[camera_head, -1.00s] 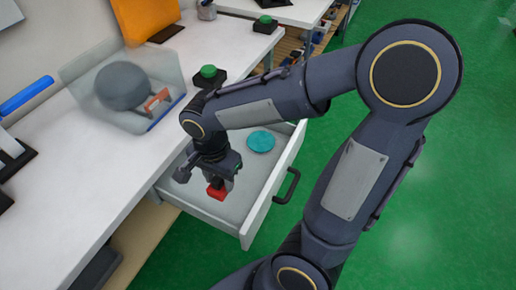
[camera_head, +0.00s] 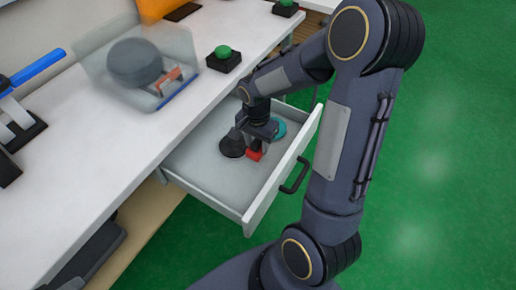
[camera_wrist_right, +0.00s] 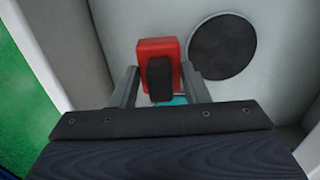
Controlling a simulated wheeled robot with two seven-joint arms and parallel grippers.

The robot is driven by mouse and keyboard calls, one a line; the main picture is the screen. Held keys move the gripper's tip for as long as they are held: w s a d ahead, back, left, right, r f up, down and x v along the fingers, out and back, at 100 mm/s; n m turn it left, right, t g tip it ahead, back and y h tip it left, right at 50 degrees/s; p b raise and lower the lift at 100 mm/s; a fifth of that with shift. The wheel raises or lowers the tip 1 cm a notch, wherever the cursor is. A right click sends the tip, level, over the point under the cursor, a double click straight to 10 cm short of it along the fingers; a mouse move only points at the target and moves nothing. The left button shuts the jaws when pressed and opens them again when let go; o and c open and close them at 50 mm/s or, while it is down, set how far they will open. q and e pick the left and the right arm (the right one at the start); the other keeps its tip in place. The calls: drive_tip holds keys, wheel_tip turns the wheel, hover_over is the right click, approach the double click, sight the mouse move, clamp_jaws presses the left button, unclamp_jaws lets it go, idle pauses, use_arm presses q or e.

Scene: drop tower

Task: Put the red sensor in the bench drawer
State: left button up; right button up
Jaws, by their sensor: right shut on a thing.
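The red sensor (camera_head: 254,156), a red block with a black part, is low inside the open bench drawer (camera_head: 283,182). In the right wrist view the red sensor (camera_wrist_right: 158,48) sits between the two fingers. My right gripper (camera_head: 256,147) reaches down into the drawer and is shut on the sensor; its fingers also show in the wrist view (camera_wrist_right: 158,80). I cannot tell whether the sensor touches the drawer floor. My left gripper is not in view.
A dark round thing (camera_head: 231,147) and a teal disc (camera_head: 279,128) lie in the drawer beside the gripper. The front left of the drawer floor is clear. On the bench stand a clear bin (camera_head: 178,92) and a green button (camera_head: 223,54).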

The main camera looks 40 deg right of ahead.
sight(258, 149)
drive_tip(key=shift+w+d+f, duration=0.1)
drive_tip(key=shift+d+f, duration=0.1)
drive_tip(key=shift+f, duration=0.05)
drive_tip(key=shift+w+d+f+b, duration=0.15)
drive_tip(key=shift+f+b, duration=0.15)
drive_tip(key=shift+f, duration=1.45)
drive_tip(key=shift+f, duration=0.15)
drive_tip(key=o, duration=1)
